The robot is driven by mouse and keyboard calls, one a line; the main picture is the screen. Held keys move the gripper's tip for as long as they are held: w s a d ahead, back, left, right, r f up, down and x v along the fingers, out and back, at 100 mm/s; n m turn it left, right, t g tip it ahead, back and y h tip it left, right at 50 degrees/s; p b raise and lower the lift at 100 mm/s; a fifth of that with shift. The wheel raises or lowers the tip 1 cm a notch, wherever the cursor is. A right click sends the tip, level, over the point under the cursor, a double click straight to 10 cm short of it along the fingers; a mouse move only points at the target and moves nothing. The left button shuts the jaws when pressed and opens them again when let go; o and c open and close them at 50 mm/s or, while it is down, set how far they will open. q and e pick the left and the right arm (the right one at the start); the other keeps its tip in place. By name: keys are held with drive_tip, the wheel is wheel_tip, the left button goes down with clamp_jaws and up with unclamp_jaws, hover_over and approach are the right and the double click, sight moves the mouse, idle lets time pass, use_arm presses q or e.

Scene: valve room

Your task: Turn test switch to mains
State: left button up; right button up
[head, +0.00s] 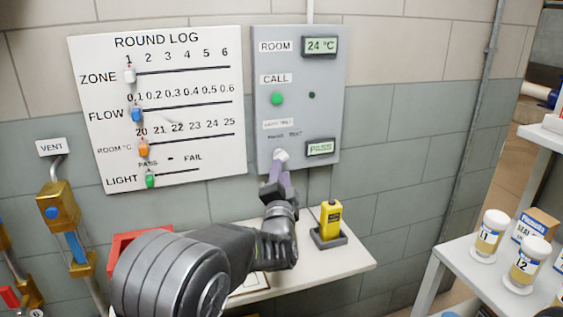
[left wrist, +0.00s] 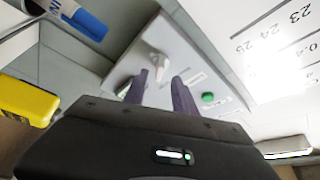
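The test switch (head: 281,156) is a white knob low on the grey wall panel (head: 330,75), under small labels that seem to read "LIGHT TEST" and "MAINS TEST". Which label it points to is hard to tell. My left gripper (head: 277,182) is just below the switch, with its purple fingers pointing up at it. In the left wrist view the fingers (left wrist: 161,88) are apart with nothing between them, and the white switch (left wrist: 156,62) shows just beyond their tips. Whether a finger touches it is unclear. My right gripper is out of view.
The panel also has a green call button (head: 277,98) and two small displays. A white round log board (head: 195,65) with coloured sliders hangs at left. Below, a shelf (head: 345,256) holds a yellow device (head: 330,220). Labelled jars stand on a rack (head: 465,255) at right.

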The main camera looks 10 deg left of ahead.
sight(281, 157)
use_arm(q)
drive_tip(key=x, duration=0.5)
clamp_jaws()
idle(0.6)
